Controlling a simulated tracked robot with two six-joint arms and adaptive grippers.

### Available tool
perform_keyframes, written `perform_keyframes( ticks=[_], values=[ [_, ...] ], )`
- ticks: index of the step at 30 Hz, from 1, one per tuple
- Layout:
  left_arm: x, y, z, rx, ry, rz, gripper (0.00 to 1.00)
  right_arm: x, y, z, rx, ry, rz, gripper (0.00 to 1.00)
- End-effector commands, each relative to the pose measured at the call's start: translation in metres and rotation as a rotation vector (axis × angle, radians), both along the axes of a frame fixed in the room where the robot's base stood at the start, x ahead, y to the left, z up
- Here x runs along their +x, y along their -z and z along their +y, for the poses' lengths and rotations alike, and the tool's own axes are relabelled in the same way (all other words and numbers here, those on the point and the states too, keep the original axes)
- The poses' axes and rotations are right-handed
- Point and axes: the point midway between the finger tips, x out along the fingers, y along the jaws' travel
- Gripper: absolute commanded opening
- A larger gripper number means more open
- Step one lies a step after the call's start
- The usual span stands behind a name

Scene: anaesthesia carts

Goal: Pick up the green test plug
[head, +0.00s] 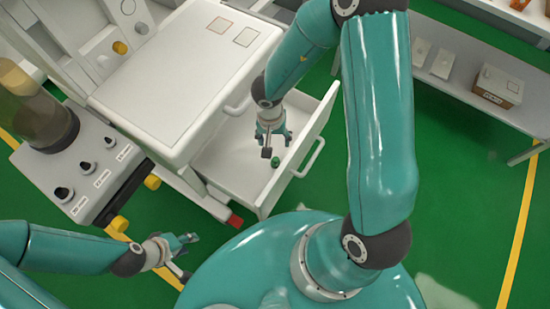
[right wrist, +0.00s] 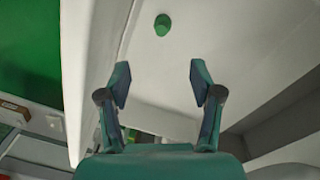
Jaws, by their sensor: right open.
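The green test plug (head: 276,162) is a small green piece lying in the open white drawer (head: 232,170), near its front panel. It also shows in the right wrist view (right wrist: 162,25), at the top, beyond my fingertips. My right gripper (head: 268,146) reaches down into the drawer, just above and left of the plug in the head view. In the right wrist view (right wrist: 158,84) its fingers are apart with nothing between them. My left gripper (head: 184,244) is at the lower left of the head view, outside the drawer and far from the plug; its finger opening is unclear.
The drawer's front panel (head: 300,150) with its handle stands close beside my right gripper. The white cart top (head: 185,75) overhangs the drawer's left side. A console with black knobs (head: 80,165) stands at left. A shelf with boxes (head: 480,90) is at upper right.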

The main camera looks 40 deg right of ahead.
Motion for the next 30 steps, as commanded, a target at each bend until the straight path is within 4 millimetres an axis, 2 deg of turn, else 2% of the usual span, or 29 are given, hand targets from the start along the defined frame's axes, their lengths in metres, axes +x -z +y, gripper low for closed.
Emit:
perform_keyframes(
  ticks=[6, 12, 16, 23, 30],
  values=[
    [0.0, 0.029, 0.0, 0.0, 0.0, 0.0, 0.4, -0.002, 0.049, -0.001, 0.001, 0.001, 0.004, 0.65],
    [0.0, 0.052, 0.0, 0.0, 0.0, 0.0, 0.4, -0.003, 0.089, -0.003, 0.002, 0.001, 0.002, 0.65],
    [0.0, 0.06, 0.0, 0.0, 0.0, 0.0, 0.4, -0.004, 0.104, -0.004, 0.001, 0.002, 0.001, 0.65],
    [0.0, 0.065, 0.0, 0.0, 0.0, 0.0, 0.4, -0.003, 0.113, -0.004, 0.001, 0.001, 0.001, 0.65],
    [0.0, 0.088, 0.0, 0.0, 0.0, 0.0, 0.4, 0.0, 0.148, -0.004, 0.001, 0.002, 0.001, 0.65]
  ],
)
